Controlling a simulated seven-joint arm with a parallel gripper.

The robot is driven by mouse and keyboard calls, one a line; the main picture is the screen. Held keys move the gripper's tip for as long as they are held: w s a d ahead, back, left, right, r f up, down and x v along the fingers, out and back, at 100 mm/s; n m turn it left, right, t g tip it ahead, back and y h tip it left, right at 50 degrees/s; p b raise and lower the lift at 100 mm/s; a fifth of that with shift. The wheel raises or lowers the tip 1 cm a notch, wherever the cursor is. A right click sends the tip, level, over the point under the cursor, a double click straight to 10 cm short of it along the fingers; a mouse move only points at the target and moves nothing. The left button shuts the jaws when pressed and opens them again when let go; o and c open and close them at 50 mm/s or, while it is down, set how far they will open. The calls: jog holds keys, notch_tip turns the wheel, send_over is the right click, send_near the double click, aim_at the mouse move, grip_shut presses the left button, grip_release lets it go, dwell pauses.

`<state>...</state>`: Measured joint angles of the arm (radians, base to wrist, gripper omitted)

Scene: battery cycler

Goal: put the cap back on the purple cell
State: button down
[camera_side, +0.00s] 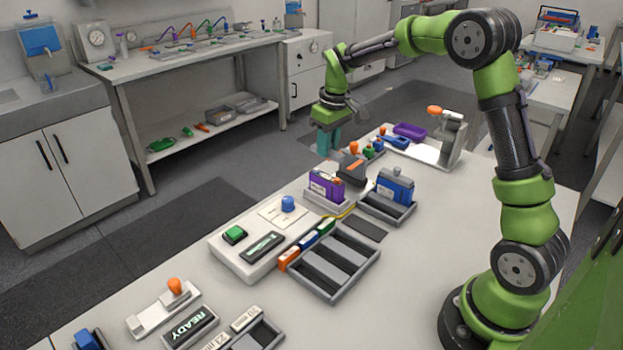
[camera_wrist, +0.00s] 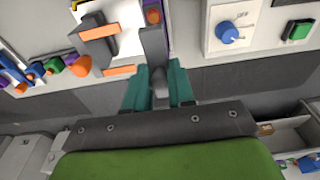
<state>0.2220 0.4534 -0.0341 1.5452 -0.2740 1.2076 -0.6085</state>
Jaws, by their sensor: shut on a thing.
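My gripper (camera_side: 328,143) hangs beyond the far edge of the bench, above and behind the purple cell (camera_side: 323,185). Its teal fingers, also in the wrist view (camera_wrist: 158,88), are shut on a small grey knob-like piece (camera_wrist: 158,75), apparently the cap; the fingers hide much of it. The purple cell sits upright in a pale tray (camera_side: 326,203), with no cap visible on it. Part of it shows at the top of the wrist view (camera_wrist: 152,15), apart from my fingers. A dark block with an orange face (camera_side: 351,170) stands close beside it.
A blue cell (camera_side: 395,186) stands in a grey tray to the right. A blue knob (camera_side: 287,204) and green button (camera_side: 235,234) are to the left. Coloured knobs (camera_side: 367,151) stand behind the dark block. An empty slotted rack (camera_side: 330,263) is in front. Open floor lies under my gripper.

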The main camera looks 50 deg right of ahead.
send_over(325, 176)
jog(key=shift+s+f, duration=0.2)
jog(key=shift+f, duration=1)
jog(key=shift+s+f, duration=0.15)
jog(key=shift+f, duration=1.05)
jog(key=shift+f, duration=0.6)
dwell(0.3)
jog(key=shift+c, duration=2)
grip_release()
jog(key=shift+r, duration=0.15)
jog(key=shift+r, duration=3.4)
grip_shut()
